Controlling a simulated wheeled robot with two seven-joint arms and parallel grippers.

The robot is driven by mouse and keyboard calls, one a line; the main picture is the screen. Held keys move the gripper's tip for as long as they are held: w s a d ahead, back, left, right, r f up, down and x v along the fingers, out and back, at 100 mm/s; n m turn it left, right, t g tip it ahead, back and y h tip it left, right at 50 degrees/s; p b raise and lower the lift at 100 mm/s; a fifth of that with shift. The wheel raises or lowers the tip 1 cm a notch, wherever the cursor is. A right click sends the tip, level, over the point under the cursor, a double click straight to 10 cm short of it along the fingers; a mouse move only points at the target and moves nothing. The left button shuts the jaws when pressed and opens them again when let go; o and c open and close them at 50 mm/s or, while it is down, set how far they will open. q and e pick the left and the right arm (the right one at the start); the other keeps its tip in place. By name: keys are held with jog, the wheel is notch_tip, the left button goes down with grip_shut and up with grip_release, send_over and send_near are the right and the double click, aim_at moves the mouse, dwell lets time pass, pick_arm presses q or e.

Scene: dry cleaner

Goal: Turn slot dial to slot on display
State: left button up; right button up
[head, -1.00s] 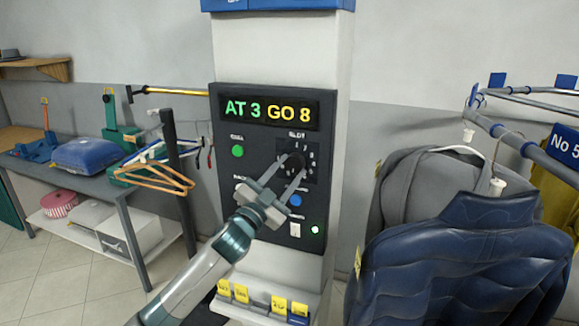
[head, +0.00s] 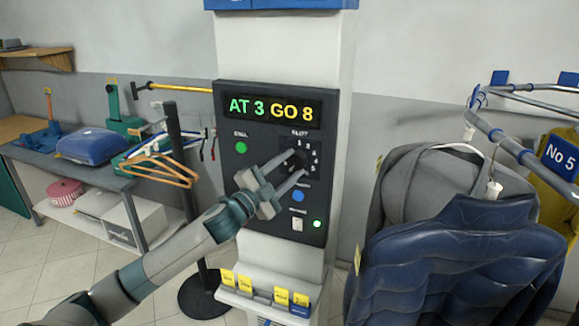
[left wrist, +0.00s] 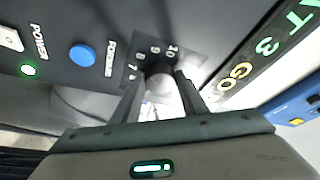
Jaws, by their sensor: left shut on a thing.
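The display (head: 271,107) on the dark control panel (head: 232,180) reads "AT 3" in green and "GO 8" in yellow. Below its right part is the slot dial (head: 299,159), a dark round knob ringed by numbers. My left gripper (head: 294,164) reaches it from the lower left and is shut on it. In the left wrist view the knob (left wrist: 158,71) sits between the two fingertips, with 7, 8, 9 and 10 readable beyond it. The dial's pointer cannot be made out. My right gripper is not in view.
A green call button (head: 241,147), a blue button (head: 298,197) and a white power switch (head: 297,224) sit near the dial. Garments (head: 470,250) hang on a rail at the right. A table (head: 75,172) and orange hangers (head: 160,168) are at the left.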

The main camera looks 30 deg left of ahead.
pick_arm(q)
jog(key=o, duration=1)
jog(key=shift+s, duration=0.1)
jog(key=shift+b+v, duration=0.6)
jog(key=shift+v, duration=0.3)
jog(key=shift+b+v, duration=2.95)
jog(key=shift+v, duration=4.7)
jog(key=shift+f, duration=0.1)
